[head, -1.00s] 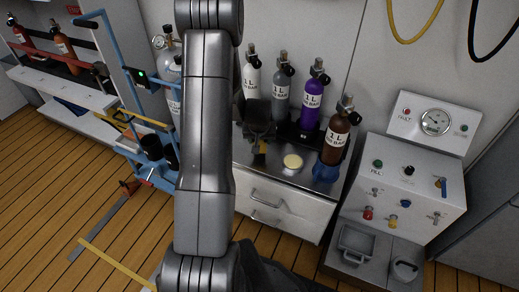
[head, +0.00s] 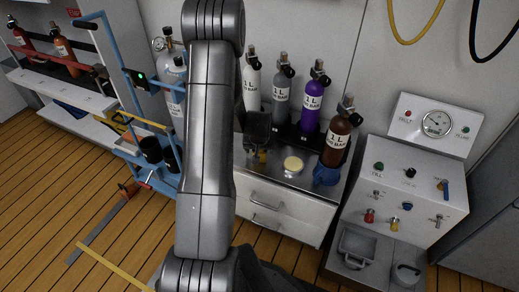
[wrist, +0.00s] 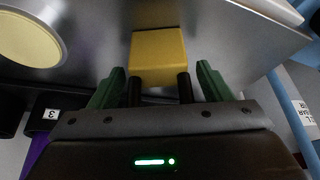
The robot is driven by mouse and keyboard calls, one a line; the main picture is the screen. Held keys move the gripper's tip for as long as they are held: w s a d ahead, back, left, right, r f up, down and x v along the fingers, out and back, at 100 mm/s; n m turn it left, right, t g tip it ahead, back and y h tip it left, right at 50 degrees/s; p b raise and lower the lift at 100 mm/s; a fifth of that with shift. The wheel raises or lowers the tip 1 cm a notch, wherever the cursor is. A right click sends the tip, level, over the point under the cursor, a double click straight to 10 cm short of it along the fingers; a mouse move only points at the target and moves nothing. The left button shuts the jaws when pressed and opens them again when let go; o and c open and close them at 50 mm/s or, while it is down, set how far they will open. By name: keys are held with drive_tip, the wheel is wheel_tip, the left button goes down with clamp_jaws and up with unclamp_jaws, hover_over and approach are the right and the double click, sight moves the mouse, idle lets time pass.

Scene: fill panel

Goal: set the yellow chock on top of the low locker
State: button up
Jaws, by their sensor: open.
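The yellow chock (wrist: 158,58) shows in the wrist view on the grey metal top of the low locker (wrist: 225,40). My gripper (wrist: 160,75) is open, with one green finger on each side of the chock and a gap to each. In the head view, my gripper (head: 257,143) is over the left part of the low locker (head: 283,208), a white unit with drawers. Only a small bit of the chock (head: 262,156) shows there, below the gripper. My arm hides the locker's left end.
A round cream-topped tin (head: 293,165) stands on the locker right of the chock. Grey (head: 282,95), purple (head: 312,98) and brown (head: 337,140) cylinders stand along the back and right. A blue cart (head: 150,130) is left, and a fill panel (head: 405,190) right.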

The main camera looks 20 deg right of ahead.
drive_tip(key=p+v, duration=0.3)
drive_tip(key=v, duration=0.9)
drive_tip(key=shift+r, duration=0.15)
